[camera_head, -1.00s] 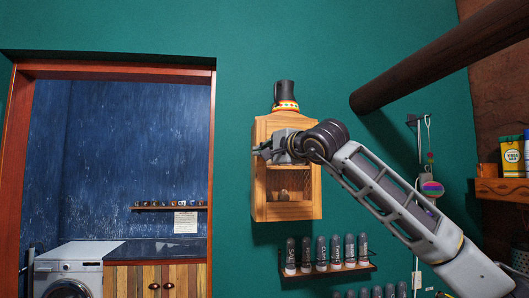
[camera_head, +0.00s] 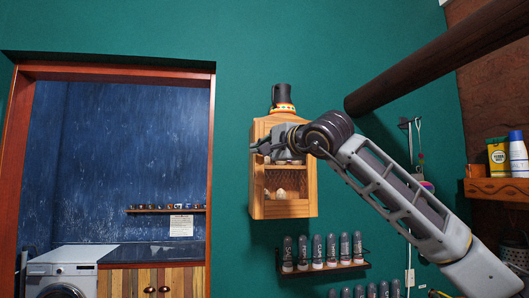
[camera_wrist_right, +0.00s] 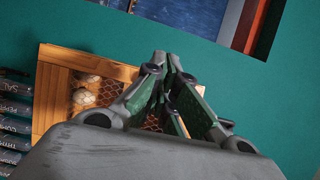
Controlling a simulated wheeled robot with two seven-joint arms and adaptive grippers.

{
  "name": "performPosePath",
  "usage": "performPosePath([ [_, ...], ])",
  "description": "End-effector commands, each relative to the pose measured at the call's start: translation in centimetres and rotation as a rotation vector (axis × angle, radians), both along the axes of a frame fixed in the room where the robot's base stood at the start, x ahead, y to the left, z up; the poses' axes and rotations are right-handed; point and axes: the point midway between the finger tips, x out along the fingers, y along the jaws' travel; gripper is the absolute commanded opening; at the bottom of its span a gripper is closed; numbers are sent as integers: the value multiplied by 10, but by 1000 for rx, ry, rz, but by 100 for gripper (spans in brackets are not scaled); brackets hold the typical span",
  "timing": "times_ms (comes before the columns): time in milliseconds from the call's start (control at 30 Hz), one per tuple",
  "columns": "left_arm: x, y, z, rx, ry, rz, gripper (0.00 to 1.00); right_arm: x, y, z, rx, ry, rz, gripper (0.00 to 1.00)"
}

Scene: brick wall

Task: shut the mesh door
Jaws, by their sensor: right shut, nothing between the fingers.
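A small wooden wall cabinet (camera_head: 311,198) hangs on the green wall, with pale eggs (camera_head: 280,193) on its lower shelf. The eggs (camera_wrist_right: 88,79) also show in the right wrist view, beside hexagonal wire mesh (camera_wrist_right: 108,92). How far the mesh door stands open is hard to tell, since my gripper and wrist cover the cabinet's upper part. My right gripper (camera_head: 257,146) is shut and empty, in front of the cabinet's upper left. In the right wrist view its fingers (camera_wrist_right: 172,68) overlap the cabinet's edge; contact cannot be told. My left gripper is out of view.
A dark vase (camera_head: 282,95) stands on the cabinet. A rack of labelled jars (camera_head: 330,252) hangs below it. A thick dark pole (camera_head: 435,60) slopes down from the upper right. A side shelf (camera_head: 497,188) holds bottles. A doorway (camera_head: 213,170) opens at left.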

Motion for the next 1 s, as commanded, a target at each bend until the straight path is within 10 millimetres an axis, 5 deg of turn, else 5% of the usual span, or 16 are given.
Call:
performPosePath([
  [500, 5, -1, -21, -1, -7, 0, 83, -53, 39, -1, -1, -2, 2, 0],
  [1000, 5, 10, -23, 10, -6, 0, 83, -64, 46, 1, 0, -1, 0, 0],
])
